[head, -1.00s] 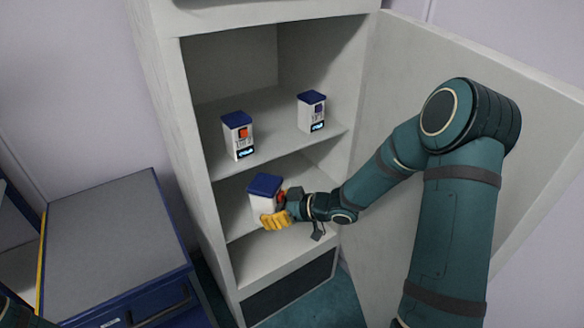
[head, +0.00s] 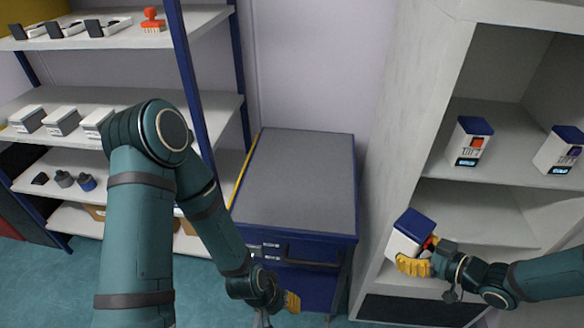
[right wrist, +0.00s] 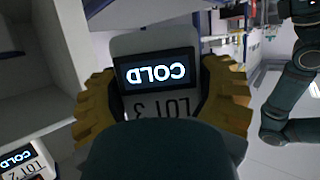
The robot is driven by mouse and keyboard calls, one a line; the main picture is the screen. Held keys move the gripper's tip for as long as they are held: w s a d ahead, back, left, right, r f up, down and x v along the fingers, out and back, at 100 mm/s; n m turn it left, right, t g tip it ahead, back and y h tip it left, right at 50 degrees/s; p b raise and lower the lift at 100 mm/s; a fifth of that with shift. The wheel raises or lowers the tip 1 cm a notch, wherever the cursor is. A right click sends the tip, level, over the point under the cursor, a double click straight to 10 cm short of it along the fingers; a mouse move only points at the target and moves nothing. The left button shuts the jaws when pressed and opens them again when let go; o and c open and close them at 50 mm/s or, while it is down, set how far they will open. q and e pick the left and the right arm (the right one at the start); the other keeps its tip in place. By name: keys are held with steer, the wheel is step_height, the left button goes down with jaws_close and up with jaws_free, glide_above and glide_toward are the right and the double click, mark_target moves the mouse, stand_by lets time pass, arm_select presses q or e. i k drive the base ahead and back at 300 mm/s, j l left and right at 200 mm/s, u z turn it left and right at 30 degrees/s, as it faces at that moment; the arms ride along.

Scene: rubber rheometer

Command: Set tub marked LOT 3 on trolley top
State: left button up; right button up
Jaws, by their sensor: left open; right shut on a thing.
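The tub marked LOT 3 (head: 408,236), white with a blue lid, is tilted in my right gripper (head: 416,265) at the left edge of the cabinet opening. In the right wrist view, yellow fingers close on both sides of this tub (right wrist: 155,72); its lit COLD display and LOT 3 marking show upside down. The trolley (head: 300,180) has a bare grey top and a blue body, left of the held tub and apart from it. My left gripper (head: 291,303) is open and low in front of the trolley, its fingers partly hidden.
Two similar tubs stand on the cabinet shelf, one nearer (head: 471,141) and one further right (head: 560,150). The cabinet's side wall (head: 400,130) rises between its shelves and the trolley. A blue-posted rack (head: 215,60) with several small items stands left. The trolley top is clear.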

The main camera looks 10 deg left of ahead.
mark_target(294, 207)
steer(key=i+j, duration=0.1)
steer(key=j, duration=0.35)
steer(key=i+j, duration=0.1)
steer(key=j, duration=0.35)
steer(key=i+j, duration=0.1)
steer(key=j, duration=0.4)
steer(key=i+j, duration=0.1)
steer(key=j, duration=0.35)
steer(key=i+j, duration=0.1)
steer(key=j, duration=0.35)
